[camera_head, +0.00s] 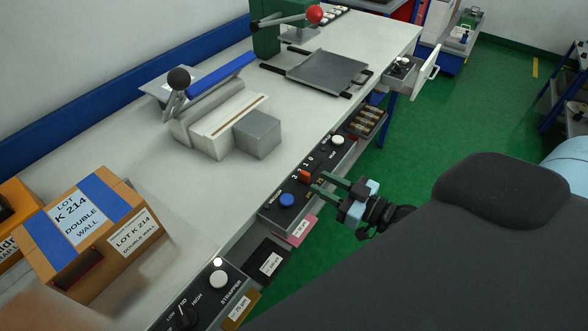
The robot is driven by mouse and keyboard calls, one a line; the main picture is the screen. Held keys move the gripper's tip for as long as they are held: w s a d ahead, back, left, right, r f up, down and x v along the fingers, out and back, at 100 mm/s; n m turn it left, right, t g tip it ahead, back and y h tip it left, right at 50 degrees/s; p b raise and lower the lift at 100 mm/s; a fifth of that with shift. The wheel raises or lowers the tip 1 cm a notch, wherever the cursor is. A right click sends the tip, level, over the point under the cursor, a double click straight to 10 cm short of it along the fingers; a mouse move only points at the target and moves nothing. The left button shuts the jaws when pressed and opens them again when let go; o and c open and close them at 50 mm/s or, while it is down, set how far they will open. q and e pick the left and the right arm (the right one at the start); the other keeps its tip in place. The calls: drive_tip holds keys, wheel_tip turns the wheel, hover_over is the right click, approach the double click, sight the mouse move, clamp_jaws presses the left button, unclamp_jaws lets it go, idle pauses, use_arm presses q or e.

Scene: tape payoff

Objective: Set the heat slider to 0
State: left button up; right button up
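The heat slider is an orange-red knob (305,176) on a dark control panel (269,212) along the front edge of the bench. Small figures 3, 1 and 0 run beside it, with 0 toward the far end. The knob sits near the 3 end, away from the 0; its exact mark is too small to read. My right gripper (317,181) comes in from the right, its two fingers apart, with the tips close to the knob. I cannot tell whether they touch it. My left gripper is not in view.
A blue button (287,200) and a white button (337,140) flank the slider. A sealer with a blue bar (221,74) and a grey block (257,135) stand on the bench (160,165). A strapper panel (205,298) and carton (93,235) are near left.

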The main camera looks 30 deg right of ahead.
sight(301, 172)
drive_tip(key=shift+x, duration=3.9)
clamp_jaws()
